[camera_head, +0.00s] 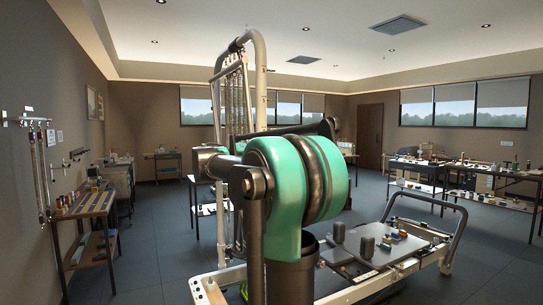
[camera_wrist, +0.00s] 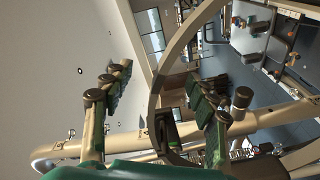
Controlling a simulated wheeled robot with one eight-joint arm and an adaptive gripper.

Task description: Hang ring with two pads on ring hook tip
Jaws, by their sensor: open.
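In the wrist view a large tan ring (camera_wrist: 154,100) curves between my gripper's two fingers. A dark block that looks like one of its pads (camera_wrist: 162,131) sits on its lower part. A second pad is not clearly seen. My gripper (camera_wrist: 158,74) is open, with one green and tan finger on each side of the ring. I cannot tell whether either finger touches it, or what supports the ring. In the head view my green and black arm hides the gripper and the ring. I cannot make out the ring hook tip in either view.
The metal tower frame (camera_head: 260,75) rises behind my arm; a bent tan tube (camera_wrist: 130,153) crosses low in the wrist view. The reformer (camera_head: 375,243) carries small items at right. A side table (camera_head: 90,203) and wall rack (camera_head: 28,121) are at left. Floor at far right is partly clear.

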